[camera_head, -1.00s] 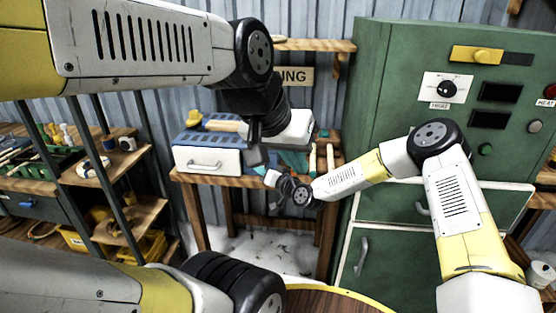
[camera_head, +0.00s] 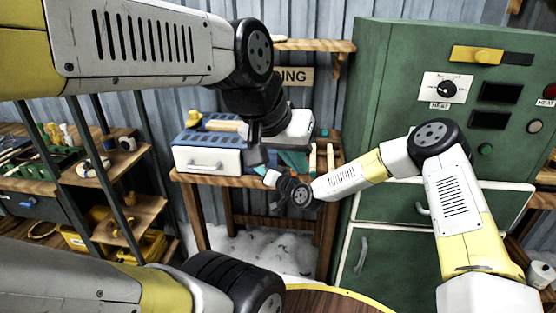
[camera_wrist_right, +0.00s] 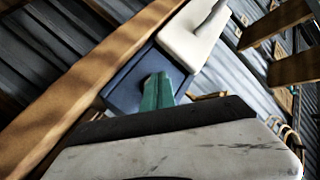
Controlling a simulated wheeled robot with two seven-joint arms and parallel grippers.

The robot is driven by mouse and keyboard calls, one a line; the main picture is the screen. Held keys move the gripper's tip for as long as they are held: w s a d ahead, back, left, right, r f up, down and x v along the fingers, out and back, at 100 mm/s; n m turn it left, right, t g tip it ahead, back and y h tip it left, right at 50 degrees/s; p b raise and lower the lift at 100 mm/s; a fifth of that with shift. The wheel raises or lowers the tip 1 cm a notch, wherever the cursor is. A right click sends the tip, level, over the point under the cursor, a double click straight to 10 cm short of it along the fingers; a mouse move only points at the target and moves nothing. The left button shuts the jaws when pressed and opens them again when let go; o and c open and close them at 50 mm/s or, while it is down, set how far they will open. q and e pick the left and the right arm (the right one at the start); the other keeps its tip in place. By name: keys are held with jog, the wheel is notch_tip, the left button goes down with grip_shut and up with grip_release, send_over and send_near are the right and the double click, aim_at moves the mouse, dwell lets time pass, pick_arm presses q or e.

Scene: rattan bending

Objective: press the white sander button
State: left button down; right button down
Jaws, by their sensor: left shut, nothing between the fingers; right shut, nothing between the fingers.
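On the wooden table at the back stands a blue box (camera_head: 216,137) with a white front and a handle; it also shows in the right wrist view (camera_wrist_right: 125,88). I cannot tell for sure whether it is the sander. I cannot make out a white button. My left gripper (camera_head: 291,160) is over the table's right part, partly hidden behind arm parts. My right gripper (camera_head: 258,158) is just left of it, low by the box's right side; its teal shut fingers (camera_wrist_right: 157,91) show against the blue box in the right wrist view. Both are empty.
A green cabinet (camera_head: 390,80) with knobs and buttons stands at the right. Shelves (camera_head: 125,215) with small items stand at the left. My forearms cross the space before the table. A round wooden top (camera_head: 330,302) lies at the front.

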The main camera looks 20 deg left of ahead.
jog(key=shift+w, duration=0.15)
dwell(0.5)
jog(key=shift+w, duration=0.3)
dwell(0.3)
jog(key=shift+s, duration=0.4)
jog(key=s, duration=0.2)
jog(key=s+d, duration=0.1)
jog(key=s, duration=0.2)
jog(key=shift+s+d, duration=0.25)
jog(key=shift+s, duration=0.15)
